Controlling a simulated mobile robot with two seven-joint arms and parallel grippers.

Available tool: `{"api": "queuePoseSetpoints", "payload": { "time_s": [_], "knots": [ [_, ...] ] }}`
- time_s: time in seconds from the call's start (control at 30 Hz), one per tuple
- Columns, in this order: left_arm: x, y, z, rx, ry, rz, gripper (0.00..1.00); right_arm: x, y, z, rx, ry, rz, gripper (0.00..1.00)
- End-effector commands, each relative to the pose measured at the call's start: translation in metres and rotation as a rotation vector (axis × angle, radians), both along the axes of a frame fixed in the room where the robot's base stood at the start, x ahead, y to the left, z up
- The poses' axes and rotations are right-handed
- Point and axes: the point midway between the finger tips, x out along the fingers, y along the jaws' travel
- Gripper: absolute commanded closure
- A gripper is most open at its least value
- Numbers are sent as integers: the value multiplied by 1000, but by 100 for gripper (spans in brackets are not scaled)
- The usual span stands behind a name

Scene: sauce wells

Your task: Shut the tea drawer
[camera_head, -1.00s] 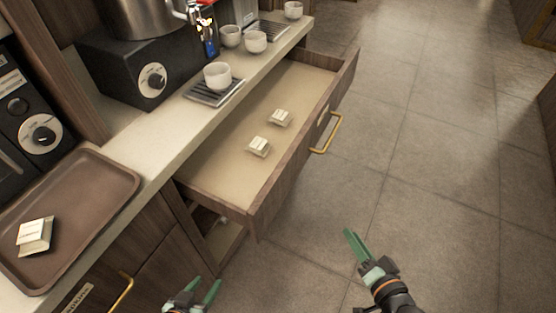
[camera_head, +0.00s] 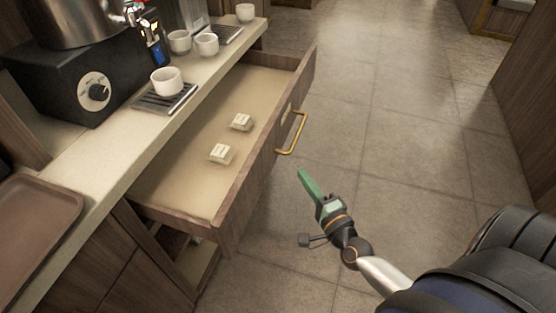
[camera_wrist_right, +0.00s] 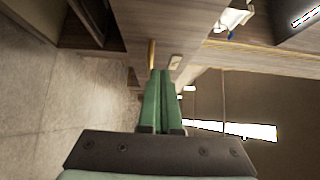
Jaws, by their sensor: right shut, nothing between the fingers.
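The tea drawer (camera_head: 187,193) is pulled out from under the counter, with a wooden front and a brass handle (camera_head: 293,134) on its outer face. Two small pale packets (camera_head: 221,154) and (camera_head: 241,122) lie on its bare bottom. My right gripper (camera_head: 306,178) is shut and empty. It is in front of the drawer, to the right of its front panel and below the handle in the head view, apart from both. In the right wrist view its green fingers (camera_wrist_right: 160,82) are together, pointing toward the handle (camera_wrist_right: 151,54). My left gripper is not in the head view.
A counter (camera_head: 110,165) runs above the drawer, with white cups (camera_head: 167,81), a dark machine (camera_head: 75,85) and a brown tray (camera_head: 35,225). Below the drawer is an open cabinet space (camera_head: 195,262). The tiled floor (camera_head: 400,150) to the right is clear.

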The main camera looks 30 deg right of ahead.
Motion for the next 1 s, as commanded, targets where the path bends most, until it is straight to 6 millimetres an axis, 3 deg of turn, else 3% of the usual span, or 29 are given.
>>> {"api": "queuePoseSetpoints", "payload": {
  "time_s": [0.3,0.4,0.63,1.0],
  "knots": [
    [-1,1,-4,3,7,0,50,58,-4,1,-1,-2,0,100],
    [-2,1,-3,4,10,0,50,69,9,1,2,-1,0,100],
    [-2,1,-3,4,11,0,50,83,21,0,-1,1,2,100],
    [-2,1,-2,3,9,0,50,84,23,0,-3,1,2,100]
  ]
}}
